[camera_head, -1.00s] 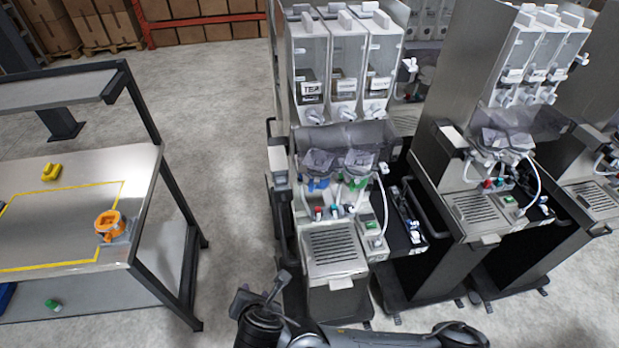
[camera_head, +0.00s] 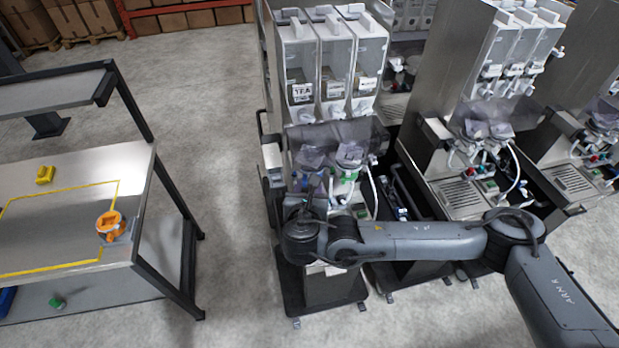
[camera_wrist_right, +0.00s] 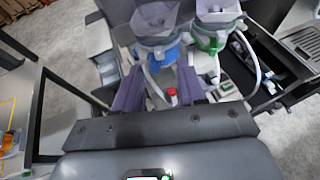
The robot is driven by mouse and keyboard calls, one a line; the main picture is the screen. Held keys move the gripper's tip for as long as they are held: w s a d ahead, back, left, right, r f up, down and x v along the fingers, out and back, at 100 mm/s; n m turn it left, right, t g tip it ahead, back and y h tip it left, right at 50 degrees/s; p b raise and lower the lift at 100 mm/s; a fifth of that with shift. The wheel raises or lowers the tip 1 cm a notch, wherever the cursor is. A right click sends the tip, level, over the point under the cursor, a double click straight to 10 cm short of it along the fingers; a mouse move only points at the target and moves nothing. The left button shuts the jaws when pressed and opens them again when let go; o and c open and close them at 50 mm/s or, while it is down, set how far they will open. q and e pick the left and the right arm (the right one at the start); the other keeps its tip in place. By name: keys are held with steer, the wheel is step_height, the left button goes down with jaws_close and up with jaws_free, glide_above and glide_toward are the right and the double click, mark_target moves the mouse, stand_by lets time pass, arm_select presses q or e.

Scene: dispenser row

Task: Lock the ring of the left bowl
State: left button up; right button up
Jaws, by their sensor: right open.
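The left bowl (camera_head: 311,156) is a translucent hopper on the front of the nearest dispenser. Its blue ring (camera_wrist_right: 160,53) shows below the bowl in the right wrist view. The right bowl (camera_head: 351,153) sits beside it, with a green ring (camera_wrist_right: 213,42). My right gripper (camera_wrist_right: 160,72) is open, its two fingers spread on either side of the blue ring's lower front. I cannot tell whether either finger touches the ring. In the head view my right wrist stands in front of the dispenser and hides the drip tray and part of the ring area. My left gripper is out of view.
A red-capped valve (camera_wrist_right: 171,95) lies between the fingers, below the ring. A workbench (camera_head: 140,190) stands at the left with an orange part (camera_head: 109,226) and a yellow part (camera_head: 45,174). A second dispenser (camera_head: 440,130) stands to the right. Floor between bench and dispenser is clear.

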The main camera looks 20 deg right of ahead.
steer(key=shift+p+x, duration=0.4)
steer(key=shift+x, duration=2.2)
steer(key=shift+f, duration=0.1)
steer(key=shift+a, duration=0.1)
jaws_close()
